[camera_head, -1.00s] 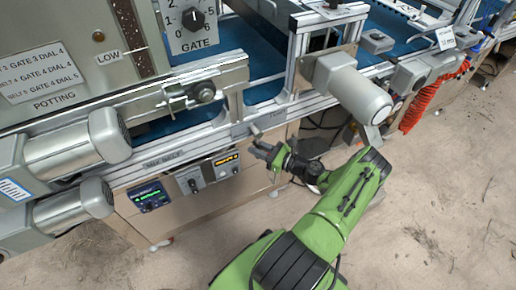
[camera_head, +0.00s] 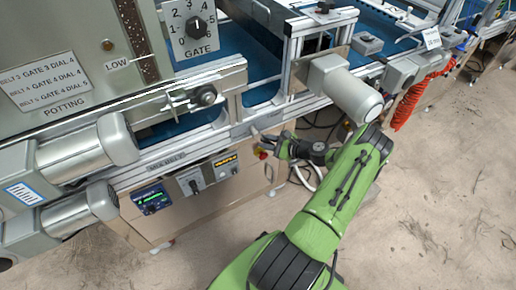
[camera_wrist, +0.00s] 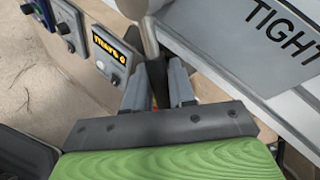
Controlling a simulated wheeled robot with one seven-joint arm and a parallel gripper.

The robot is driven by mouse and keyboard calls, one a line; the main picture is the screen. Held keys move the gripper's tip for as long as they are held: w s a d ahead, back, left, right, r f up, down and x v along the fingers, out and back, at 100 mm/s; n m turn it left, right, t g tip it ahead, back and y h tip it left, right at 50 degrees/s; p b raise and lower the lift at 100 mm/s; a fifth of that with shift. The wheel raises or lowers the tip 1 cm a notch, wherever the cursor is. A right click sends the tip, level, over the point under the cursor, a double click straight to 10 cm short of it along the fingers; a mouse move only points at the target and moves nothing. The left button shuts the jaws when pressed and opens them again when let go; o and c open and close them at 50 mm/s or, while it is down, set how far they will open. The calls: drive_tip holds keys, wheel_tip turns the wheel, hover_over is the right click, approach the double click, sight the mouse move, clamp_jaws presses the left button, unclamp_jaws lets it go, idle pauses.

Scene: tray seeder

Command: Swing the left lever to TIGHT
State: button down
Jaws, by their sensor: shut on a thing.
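The lever (camera_wrist: 148,36) is a grey metal bar at the top middle of the wrist view, running down between my fingers. In the head view my gripper (camera_head: 270,146) is at the front rail of the machine, right of the control panels. The lever is too small to make out clearly there. The word TIGHT (camera_wrist: 283,27) is printed on the grey rail to the right of the lever in the wrist view; the lever stands left of that word.
Control panels with lit displays (camera_head: 226,161) sit left of my gripper, and also in the wrist view (camera_wrist: 109,45). A grey motor (camera_head: 345,88) juts out above my arm. A red coiled hose (camera_head: 408,106) hangs at the right. The floor in front is clear.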

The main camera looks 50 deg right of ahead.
drive_tip(key=shift+s+d+r+n+g+h+p, duration=0.25)
drive_tip(key=shift+d+r+n+g+h+p, duration=0.35)
drive_tip(key=shift+d+r+n+h+p, duration=0.4)
drive_tip(key=shift+a+f, duration=0.1)
drive_tip(key=shift+f, duration=0.1)
drive_tip(key=c, duration=1.1)
unclamp_jaws()
